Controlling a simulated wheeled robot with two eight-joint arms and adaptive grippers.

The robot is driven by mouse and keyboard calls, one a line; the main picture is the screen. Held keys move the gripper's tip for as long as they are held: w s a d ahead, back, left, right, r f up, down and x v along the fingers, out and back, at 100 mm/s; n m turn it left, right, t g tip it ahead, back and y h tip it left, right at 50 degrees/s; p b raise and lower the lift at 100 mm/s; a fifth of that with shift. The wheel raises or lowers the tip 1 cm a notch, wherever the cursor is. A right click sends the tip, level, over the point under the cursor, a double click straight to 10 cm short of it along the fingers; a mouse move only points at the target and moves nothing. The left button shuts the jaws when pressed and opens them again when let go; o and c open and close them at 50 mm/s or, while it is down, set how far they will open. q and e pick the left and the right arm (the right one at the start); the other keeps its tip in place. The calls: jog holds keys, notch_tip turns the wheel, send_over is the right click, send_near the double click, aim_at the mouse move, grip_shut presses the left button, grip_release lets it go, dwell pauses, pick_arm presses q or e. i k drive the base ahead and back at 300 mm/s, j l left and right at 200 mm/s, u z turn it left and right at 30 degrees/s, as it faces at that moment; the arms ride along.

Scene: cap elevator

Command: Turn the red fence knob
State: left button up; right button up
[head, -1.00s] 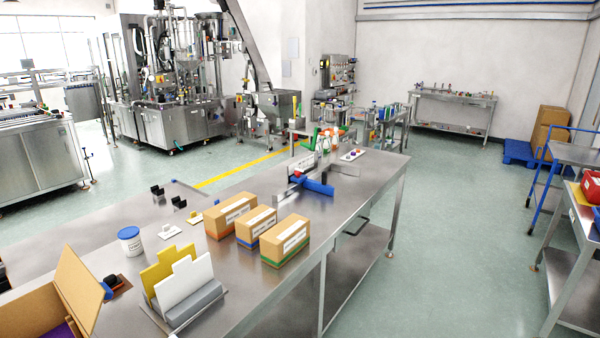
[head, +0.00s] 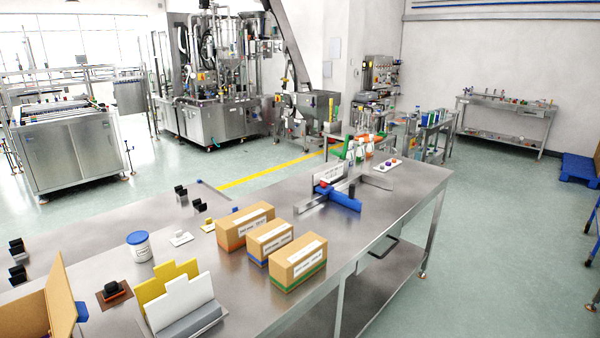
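A fence fixture stands near the far end of the steel workbench, with a long grey metal rail (head: 372,181) and a blue block (head: 338,198) across it. A small red part (head: 325,184), which looks like the red fence knob, shows at the block's upper left end. It is too small here to tell its exact shape or angle. A dark post (head: 351,189) stands by the block, and a white labelled panel (head: 328,174) is behind it. Neither of my grippers is in view.
Three cardboard boxes (head: 298,264) stand on the workbench (head: 400,205) nearer than the fence. White bottles (head: 362,148) and a tray with coloured caps (head: 387,168) are beyond it. A card holder, a white tub (head: 139,246) and an open carton are at lower left. Open floor (head: 500,240) lies right.

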aim_at(324, 182)
jog(key=i+l, duration=0.3)
jog(key=i+l+u, duration=0.1)
jog(key=i+l, duration=0.2)
jog(key=l, duration=0.2)
jog(key=i+l, duration=0.25)
jog(key=l, duration=0.15)
jog(key=i+l+u, duration=0.1)
jog(key=i+l, duration=0.2)
jog(key=l, duration=0.15)
jog(key=i+l, duration=0.25)
jog(key=l, duration=0.2)
jog(key=i+l, duration=0.3)
jog(key=l, duration=0.15)
jog(key=u, duration=0.05)
